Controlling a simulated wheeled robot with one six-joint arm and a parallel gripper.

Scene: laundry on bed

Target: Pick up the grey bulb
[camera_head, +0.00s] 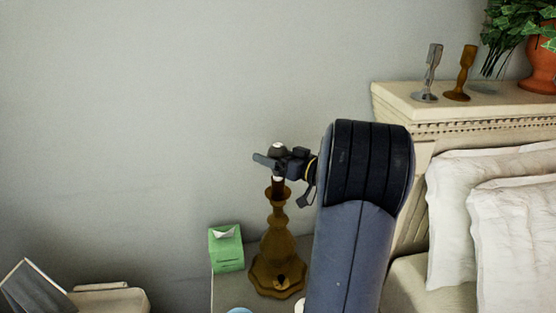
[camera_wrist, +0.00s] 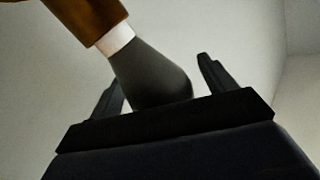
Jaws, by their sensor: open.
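The grey bulb (camera_wrist: 152,78) is dark with a white collar and sits in a brown socket (camera_wrist: 92,15) in the wrist view. In the head view the bulb (camera_head: 277,149) tops a tall brass lamp stand (camera_head: 278,240). My gripper (camera_head: 272,160) is at the bulb, partly hiding it. In the wrist view my gripper (camera_wrist: 160,80) is open, with one finger on each side of the bulb. The bulb lies between the fingers, and I see a gap on its right side. Whether either finger touches it I cannot tell.
A green tissue box (camera_head: 226,250) stands left of the lamp on the nightstand. The bed headboard (camera_head: 400,105) and pillows (camera_head: 515,230) are on the right. A silver candlestick (camera_head: 430,75) and a brown one (camera_head: 463,75) stand on the headboard beside a potted plant (camera_head: 540,60).

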